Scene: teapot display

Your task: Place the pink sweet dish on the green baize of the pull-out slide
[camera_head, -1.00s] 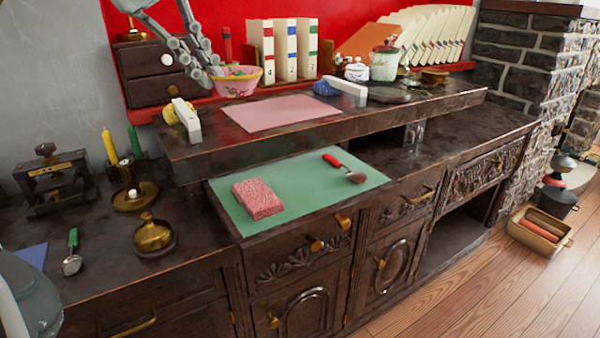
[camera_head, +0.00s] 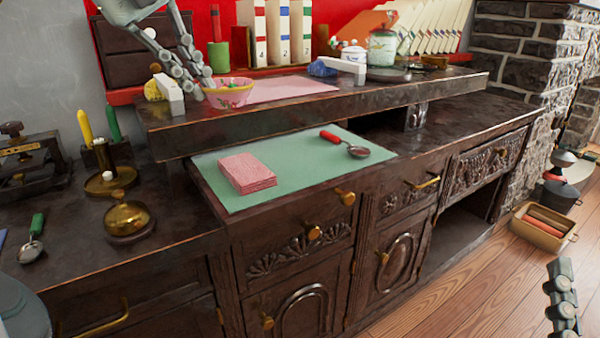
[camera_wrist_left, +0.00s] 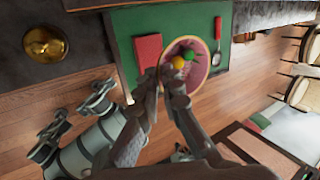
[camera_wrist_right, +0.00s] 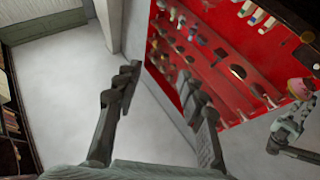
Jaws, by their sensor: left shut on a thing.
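The pink sweet dish (camera_head: 229,97) is a round bowl with a patterned outside. My left gripper (camera_head: 205,80) is shut on its rim at the left. The dish appears in front of the upper shelf's pink mat; its height above the shelf is hard to tell. In the left wrist view the dish (camera_wrist_left: 200,76) holds yellow and green sweets and overlaps the green baize in the picture. The green baize (camera_head: 300,158) covers the pull-out slide below the shelf. My right gripper (camera_wrist_right: 157,82) is open and empty; part of it (camera_head: 563,298) shows low at the right.
A pink napkin stack (camera_head: 246,173) lies on the baize's left part and a red-handled spoon (camera_head: 347,145) at its back right. Bare baize lies between and in front of them. The upper shelf's edge (camera_head: 310,119) overhangs behind. A white block (camera_head: 169,93) stands left of the dish.

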